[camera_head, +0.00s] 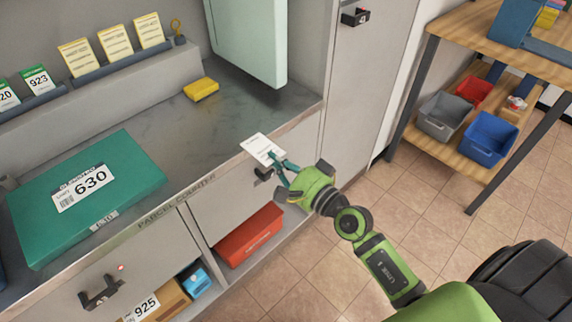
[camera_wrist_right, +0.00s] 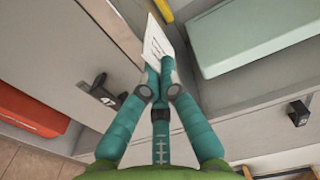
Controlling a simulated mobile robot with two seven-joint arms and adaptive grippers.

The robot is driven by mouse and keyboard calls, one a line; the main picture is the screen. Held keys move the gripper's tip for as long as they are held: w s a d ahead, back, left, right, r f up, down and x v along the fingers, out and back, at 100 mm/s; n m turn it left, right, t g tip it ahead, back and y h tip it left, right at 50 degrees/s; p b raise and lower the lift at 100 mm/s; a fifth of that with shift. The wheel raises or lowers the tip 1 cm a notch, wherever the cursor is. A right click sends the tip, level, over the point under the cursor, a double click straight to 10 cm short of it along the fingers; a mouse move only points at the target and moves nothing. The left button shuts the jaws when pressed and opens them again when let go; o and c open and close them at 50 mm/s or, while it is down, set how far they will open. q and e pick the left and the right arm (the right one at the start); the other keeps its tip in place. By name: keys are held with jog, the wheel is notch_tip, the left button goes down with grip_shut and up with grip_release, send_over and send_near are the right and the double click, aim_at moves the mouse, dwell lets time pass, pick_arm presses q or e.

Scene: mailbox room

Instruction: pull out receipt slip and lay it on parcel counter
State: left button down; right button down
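The white receipt slip (camera_head: 262,148) is at the front edge of the parcel counter, on its right part. My right gripper (camera_head: 277,164) is shut on the near end of the slip. In the right wrist view the slip (camera_wrist_right: 157,42) sticks out from between the fingertips (camera_wrist_right: 159,70). I cannot tell whether the slip touches the counter. The grey parcel counter (camera_head: 200,128) has a bare stretch left of the slip. My left gripper is not in view.
A teal parcel (camera_head: 125,210) labelled 630 lies on the counter's left part. A yellow block (camera_head: 201,88) lies near the back. A pale green door (camera_head: 246,40) hangs over the counter. A drawer handle (camera_head: 264,174) is close to my right gripper; a red box (camera_head: 248,236) is below.

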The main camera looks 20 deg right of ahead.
aim_at(263, 156)
jog(key=shift+w+a+f, duration=0.15)
jog(key=shift+w+f, duration=0.05)
jog(key=shift+w, duration=0.3)
jog(key=w, duration=0.1)
jog(key=w+a+f+b, duration=0.1)
jog(key=w, duration=0.1)
jog(key=shift+w+a+f+b, duration=0.2)
jog(key=shift+w+f+b, duration=0.1)
jog(key=shift+f, duration=0.1)
jog(key=shift+w+a+f, duration=0.1)
jog(key=shift+w+f, duration=0.1)
jog(key=shift+w+a+f, duration=0.1)
jog(key=shift+w+f, duration=0.05)
jog(key=shift+w, duration=0.2)
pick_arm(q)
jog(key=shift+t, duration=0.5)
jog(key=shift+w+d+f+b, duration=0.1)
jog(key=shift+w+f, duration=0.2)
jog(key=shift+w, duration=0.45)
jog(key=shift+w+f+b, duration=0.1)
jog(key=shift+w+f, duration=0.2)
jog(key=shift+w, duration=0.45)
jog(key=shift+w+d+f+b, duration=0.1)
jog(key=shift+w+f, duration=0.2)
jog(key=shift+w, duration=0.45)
pick_arm(e)
jog(key=shift+w+a, duration=0.1)
jog(key=shift+w, duration=0.1)
